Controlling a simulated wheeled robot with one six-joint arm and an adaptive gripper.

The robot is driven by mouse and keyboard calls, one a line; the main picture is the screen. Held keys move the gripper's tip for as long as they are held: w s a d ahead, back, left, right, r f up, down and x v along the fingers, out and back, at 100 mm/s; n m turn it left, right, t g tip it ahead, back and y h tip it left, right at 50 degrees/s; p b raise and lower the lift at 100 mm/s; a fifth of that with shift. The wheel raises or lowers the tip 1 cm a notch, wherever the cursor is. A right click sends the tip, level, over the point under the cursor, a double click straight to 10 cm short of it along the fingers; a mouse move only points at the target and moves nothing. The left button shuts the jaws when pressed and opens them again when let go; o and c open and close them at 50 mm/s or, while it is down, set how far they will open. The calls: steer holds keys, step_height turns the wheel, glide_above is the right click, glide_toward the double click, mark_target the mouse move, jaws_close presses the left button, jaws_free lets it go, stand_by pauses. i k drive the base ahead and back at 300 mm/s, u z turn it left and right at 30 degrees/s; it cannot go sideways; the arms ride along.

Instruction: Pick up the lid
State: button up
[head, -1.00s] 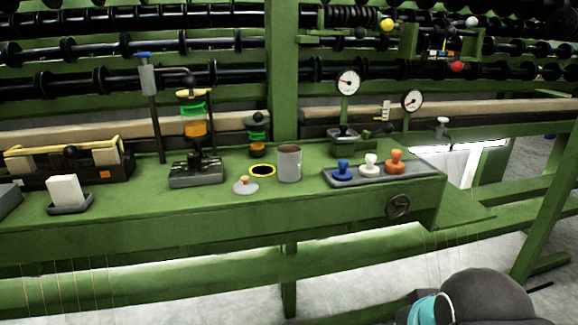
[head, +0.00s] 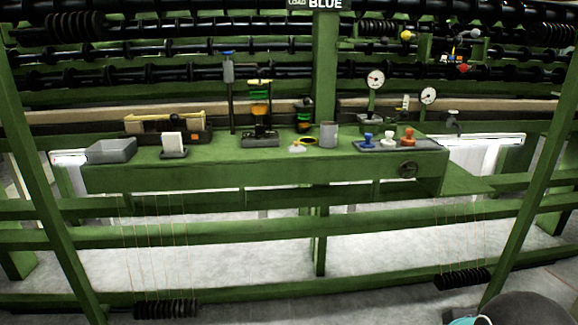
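The lid (head: 297,148) is a small pale grey disc with a tan knob on top. It lies on the green bench top (head: 225,162), near the middle. A grey cylindrical canister (head: 328,135) stands just to its right. A yellow ring (head: 309,141) lies close behind the lid, between it and the canister. Part of my arm, dark with a teal band, shows at the bottom right corner, well away from the lid. My gripper is not in view.
A tray (head: 380,147) with blue, white and orange knobbed pieces sits right of the canister. A dark stand (head: 260,138) is left of the lid. A grey bin (head: 111,150) sits at the bench's left end. Slanted green posts (head: 45,190) flank the bench.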

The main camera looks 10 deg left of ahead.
mark_target(295, 149)
steer(key=z, duration=1)
steer(key=i, duration=0.9)
steer(key=u, duration=0.45)
steer(key=i, duration=0.75)
steer(key=u, duration=0.7)
